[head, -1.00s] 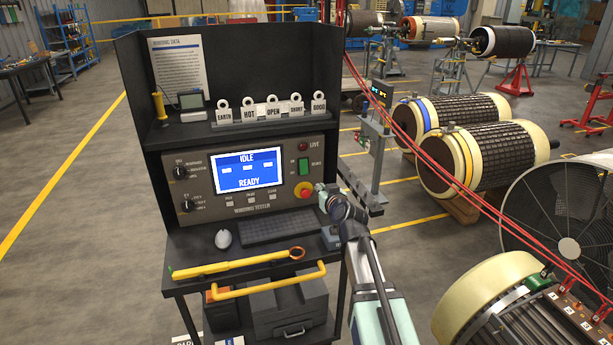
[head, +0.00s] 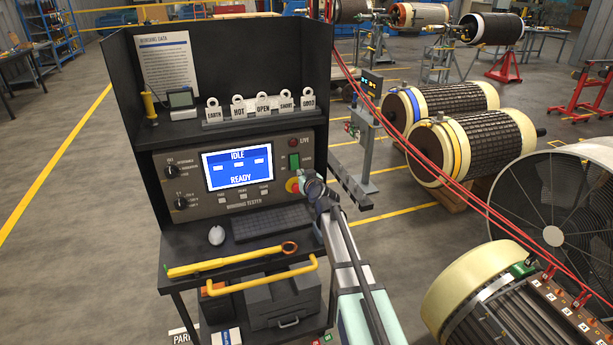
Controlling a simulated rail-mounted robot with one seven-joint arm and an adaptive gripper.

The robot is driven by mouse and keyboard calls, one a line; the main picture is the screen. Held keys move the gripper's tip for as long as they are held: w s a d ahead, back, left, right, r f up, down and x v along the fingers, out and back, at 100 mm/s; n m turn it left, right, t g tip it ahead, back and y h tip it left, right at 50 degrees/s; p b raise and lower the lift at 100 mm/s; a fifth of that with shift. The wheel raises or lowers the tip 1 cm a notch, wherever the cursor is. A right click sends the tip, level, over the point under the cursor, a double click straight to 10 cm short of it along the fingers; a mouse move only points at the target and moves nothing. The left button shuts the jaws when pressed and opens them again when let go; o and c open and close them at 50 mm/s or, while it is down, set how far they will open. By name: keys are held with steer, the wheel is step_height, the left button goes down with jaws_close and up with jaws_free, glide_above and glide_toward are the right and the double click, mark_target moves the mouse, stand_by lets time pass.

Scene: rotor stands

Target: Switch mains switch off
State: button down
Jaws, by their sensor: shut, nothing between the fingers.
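The winding tester panel (head: 183,163) stands on a black bench, with its screen (head: 237,169) reading IDLE and READY. A green rocker switch (head: 294,162), seemingly the mains switch, sits right of the screen; its label is too small to read surely. My gripper (head: 303,177) is shut and empty, just below and right of the green switch. Whether it touches the panel I cannot tell. It partly covers the red and yellow stop button (head: 291,186) beneath the switch.
A dark red LIVE lamp (head: 293,142) is above the switch. Red cables (head: 420,165) hang to the right. Banded rotors (head: 475,150) stand beyond.

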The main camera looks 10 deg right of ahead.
mark_target(294, 162)
steer(key=shift+p+x, duration=0.4)
steer(key=shift+x, duration=1.1)
steer(key=shift+a+f+b, duration=0.1)
steer(key=shift+f+b, duration=0.05)
steer(key=shift+b, duration=0.35)
steer(key=b, duration=0.2)
steer(key=shift+f+b, duration=0.15)
steer(key=shift+b, duration=0.25)
